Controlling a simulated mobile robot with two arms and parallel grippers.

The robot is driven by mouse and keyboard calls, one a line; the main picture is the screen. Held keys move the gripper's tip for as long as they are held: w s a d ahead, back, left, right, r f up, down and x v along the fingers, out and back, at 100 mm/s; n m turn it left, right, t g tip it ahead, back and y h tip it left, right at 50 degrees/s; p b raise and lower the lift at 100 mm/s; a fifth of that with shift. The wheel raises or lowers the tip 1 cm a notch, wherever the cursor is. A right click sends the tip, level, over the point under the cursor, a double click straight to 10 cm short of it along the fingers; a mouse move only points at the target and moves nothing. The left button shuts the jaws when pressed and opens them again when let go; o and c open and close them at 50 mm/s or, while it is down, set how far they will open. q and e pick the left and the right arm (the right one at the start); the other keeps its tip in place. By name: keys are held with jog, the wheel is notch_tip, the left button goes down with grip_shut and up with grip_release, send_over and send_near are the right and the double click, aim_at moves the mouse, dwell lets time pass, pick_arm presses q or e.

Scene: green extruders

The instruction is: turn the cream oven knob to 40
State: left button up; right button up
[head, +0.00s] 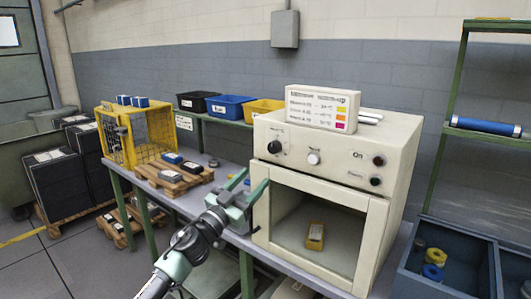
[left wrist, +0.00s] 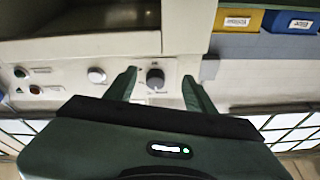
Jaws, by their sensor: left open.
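The cream oven (head: 386,150) stands on the bench, with an open-looking chamber below its control panel. A black knob (head: 274,147) sits at the panel's left, and a smaller whitish knob (head: 313,157) is right of it. My left gripper (head: 248,183) is open and empty near the oven's left front. In the left wrist view, which is upside down, the black knob (left wrist: 155,78) lies between the two open fingers, apart from both. The whitish knob (left wrist: 96,75) is outside the fingers. The dial markings are too small to read. My right gripper is not in view.
A yellow item (head: 315,235) is inside the chamber. A wooden pallet (head: 174,180) with small boxes is left on the bench. A blue-grey crate (head: 448,281) stands at the right.

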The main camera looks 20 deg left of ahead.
aim_at(272, 149)
pick_arm(q)
jog(key=shift+m+h, duration=0.3)
jog(key=shift+h, duration=0.2)
jog(key=w+d+r, duration=0.1)
jog(key=w+r, duration=0.1)
jog(key=w+d+r, duration=0.1)
jog(key=w+r, duration=0.1)
jog(key=w+d+r, duration=0.1)
jog(key=w+r, duration=0.1)
jog(key=shift+r+p, duration=0.2)
jog(key=shift+p, duration=0.1)
grip_shut()
